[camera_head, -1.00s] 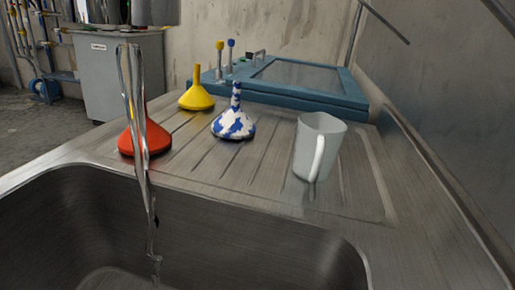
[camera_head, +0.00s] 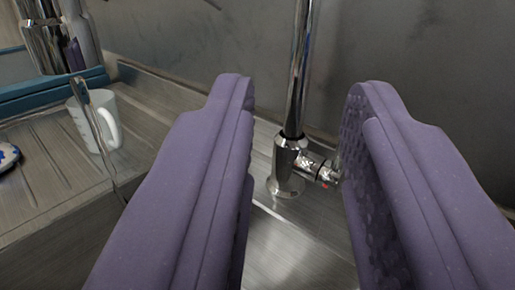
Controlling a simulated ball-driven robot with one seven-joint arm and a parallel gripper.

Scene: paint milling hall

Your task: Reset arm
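My gripper (camera_head: 298,95) fills the front of the view with two purple padded fingers. They stand wide apart with nothing between them, so it is open and empty. A chrome tap (camera_head: 288,165) shows in the gap behind the fingers, its base on the steel sink top and its side lever pointing right. I cannot tell the distance between fingers and tap. Part of the sink is hidden behind the left finger.
A blue and white object (camera_head: 7,157) is cut off at the left edge. A blue-rimmed unit (camera_head: 45,93) lies behind. A grey wall closes the back.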

